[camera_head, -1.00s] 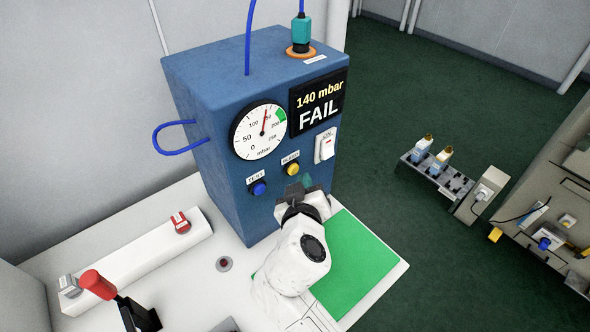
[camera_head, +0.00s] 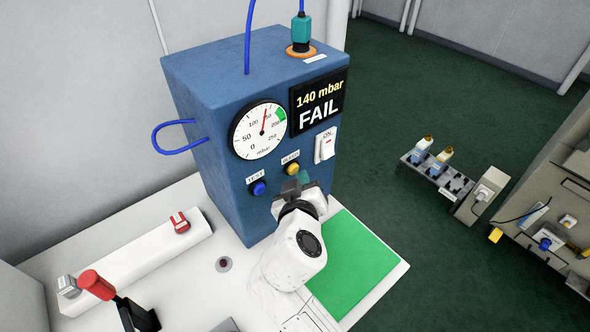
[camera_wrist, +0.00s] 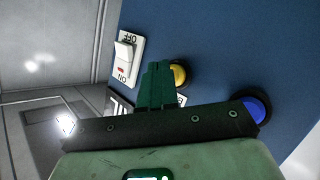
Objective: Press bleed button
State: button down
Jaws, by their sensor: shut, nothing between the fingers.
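The bleed button is a yellow round button (camera_head: 293,169) on the front of the blue test box (camera_head: 240,205), under the display and to the right of the blue test button (camera_head: 258,188). In the wrist view the yellow button (camera_wrist: 179,74) is partly hidden behind my fingers. My gripper (camera_head: 304,178) is shut and empty, just in front of the box face at the lower right of the yellow button. In the wrist view its green fingertips (camera_wrist: 156,72) are beside the yellow button; I cannot tell whether they touch it.
The display (camera_head: 319,102) reads 140 mbar FAIL, and the gauge (camera_head: 259,131) stands above the buttons. A white ON switch (camera_head: 325,145) is close at the right. A green mat (camera_head: 350,265) lies on the white bench. A red-handled lever (camera_head: 97,285) stands at the lower left.

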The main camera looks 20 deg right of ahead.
jog(key=shift+w+a, duration=0.15)
jog(key=shift+w, duration=0.3)
dwell(0.4)
dwell(0.3)
jog(key=shift+s+d, duration=0.3)
jog(key=shift+s, duration=0.6)
jog(key=shift+s, duration=0.1)
jog(key=s, duration=0.1)
jog(key=s+d, duration=0.1)
jog(key=s, duration=0.2)
jog(key=shift+s+d, duration=0.25)
jog(key=c, duration=1.8)
grip_release()
